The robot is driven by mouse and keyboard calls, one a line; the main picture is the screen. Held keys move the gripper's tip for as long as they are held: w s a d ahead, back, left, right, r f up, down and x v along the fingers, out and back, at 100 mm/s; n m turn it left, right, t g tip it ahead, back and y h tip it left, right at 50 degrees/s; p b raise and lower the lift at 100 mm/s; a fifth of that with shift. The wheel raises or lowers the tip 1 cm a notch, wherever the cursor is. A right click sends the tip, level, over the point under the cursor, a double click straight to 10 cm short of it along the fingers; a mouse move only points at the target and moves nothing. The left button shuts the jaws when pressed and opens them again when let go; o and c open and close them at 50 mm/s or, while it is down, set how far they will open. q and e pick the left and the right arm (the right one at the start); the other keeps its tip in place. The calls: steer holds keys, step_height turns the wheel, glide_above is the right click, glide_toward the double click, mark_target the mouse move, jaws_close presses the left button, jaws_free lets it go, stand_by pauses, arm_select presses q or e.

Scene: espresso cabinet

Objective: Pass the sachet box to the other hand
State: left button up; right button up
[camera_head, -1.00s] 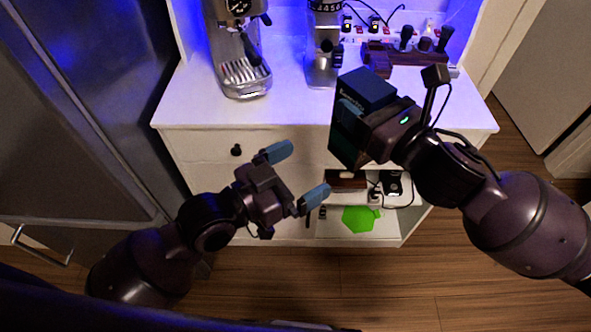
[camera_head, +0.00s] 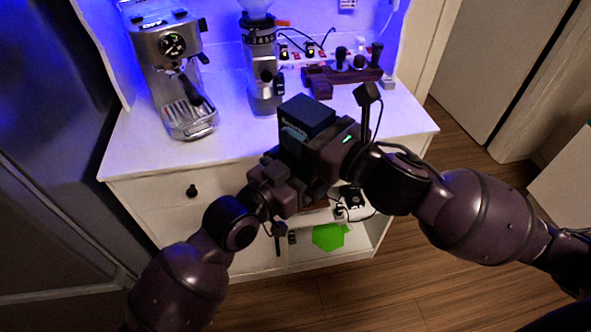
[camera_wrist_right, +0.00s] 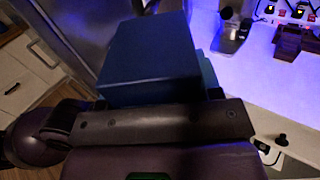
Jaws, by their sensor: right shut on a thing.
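The sachet box (camera_head: 307,112) is a dark blue box held up in front of the cabinet's worktop. My right gripper (camera_head: 318,150) is shut on it from the right. The box (camera_wrist_right: 150,58) also fills the middle of the right wrist view, with a blue finger (camera_wrist_right: 208,75) beside it. My left gripper (camera_head: 280,180) is right up at the box from the lower left, close against the right gripper. Its fingertips are hidden, so I cannot tell whether they are apart or touch the box.
The white cabinet top (camera_head: 235,135) carries an espresso machine (camera_head: 175,75), a grinder (camera_head: 262,70) and a dark wooden stand (camera_head: 345,75) behind the box. Below, an open shelf holds a green item (camera_head: 328,237). Wooden floor (camera_head: 400,280) is clear at the right.

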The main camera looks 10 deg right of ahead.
arm_select(q)
steer(key=c, duration=0.9)
steer(key=shift+c, duration=0.2)
arm_select(e)
steer(key=o, duration=1.1)
steer(key=shift+c, duration=0.2)
